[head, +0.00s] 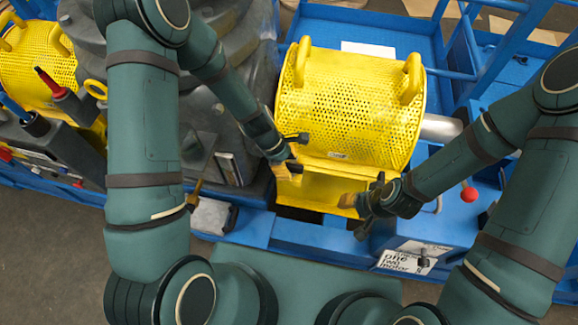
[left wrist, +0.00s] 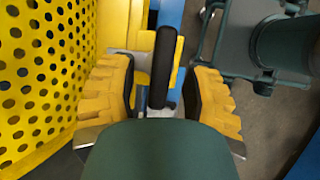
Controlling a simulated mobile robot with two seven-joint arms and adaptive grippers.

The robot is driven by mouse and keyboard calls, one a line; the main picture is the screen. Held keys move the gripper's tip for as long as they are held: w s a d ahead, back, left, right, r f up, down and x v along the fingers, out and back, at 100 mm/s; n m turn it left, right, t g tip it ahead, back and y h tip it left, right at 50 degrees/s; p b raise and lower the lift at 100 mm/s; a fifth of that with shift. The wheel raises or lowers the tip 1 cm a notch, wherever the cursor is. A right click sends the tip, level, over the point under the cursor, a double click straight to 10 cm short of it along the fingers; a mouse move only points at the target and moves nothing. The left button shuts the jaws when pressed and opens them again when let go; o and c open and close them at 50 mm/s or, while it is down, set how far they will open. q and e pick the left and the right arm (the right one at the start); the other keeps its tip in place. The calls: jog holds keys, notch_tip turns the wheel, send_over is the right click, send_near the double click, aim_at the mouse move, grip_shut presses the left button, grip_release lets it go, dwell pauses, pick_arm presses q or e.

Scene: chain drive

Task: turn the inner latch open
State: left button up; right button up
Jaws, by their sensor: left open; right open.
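The yellow perforated guard (head: 350,105) sits on the blue frame, and its holed side fills the left of the left wrist view (left wrist: 45,75). A black latch handle (left wrist: 162,66) on a yellow bracket stands between the two yellow, black-padded fingers of my left gripper (left wrist: 163,98). The fingers are open, with a visible gap on both sides of the handle. In the head view, my left gripper (head: 290,166) is at the guard's lower left edge and hides most of the latch. My right gripper (head: 359,205) is open and empty below the guard's lower right edge.
A red ball knob (head: 469,194) stands right of my right gripper. A lettered sign (head: 406,260) is on the blue frame (head: 310,240) below. Grey machinery (head: 215,120) lies left of the guard. Blue rails (head: 490,70) run at the upper right.

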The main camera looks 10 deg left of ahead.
pick_arm(q)
jog(key=shift+d+f, duration=0.2)
jog(key=shift+f, duration=0.25)
grip_shut()
